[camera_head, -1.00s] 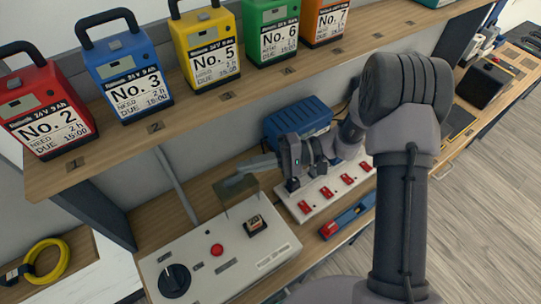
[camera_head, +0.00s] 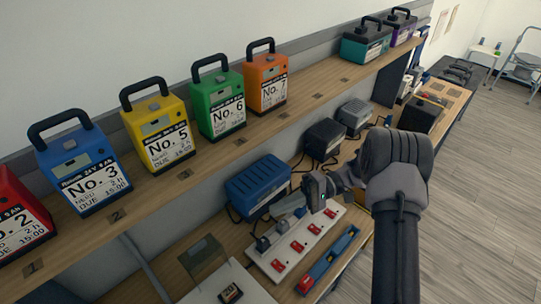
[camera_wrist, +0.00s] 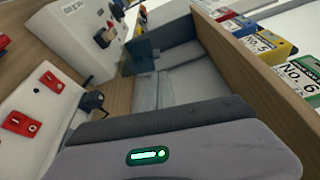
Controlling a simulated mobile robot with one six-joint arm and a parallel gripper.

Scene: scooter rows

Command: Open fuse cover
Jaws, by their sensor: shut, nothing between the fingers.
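The fuse cover (camera_head: 203,257), a smoky see-through flap, stands raised on the white control box (camera_head: 208,292). The fuse block (camera_head: 231,292), marked 20, is uncovered beside it, cut by the lower picture edge. In the wrist view the cover (camera_wrist: 140,55) stands up near the fuse block (camera_wrist: 103,37). My gripper (camera_head: 275,211) is shut and empty, to the right of the cover and apart from it, over the white switch strip (camera_head: 281,247). The fingertips do not show clearly in the wrist view.
A blue box (camera_head: 257,185) and dark chargers (camera_head: 325,138) stand behind my gripper. The upper shelf (camera_head: 150,195) with numbered batteries overhangs the bench. Open floor (camera_head: 480,190) lies to the right.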

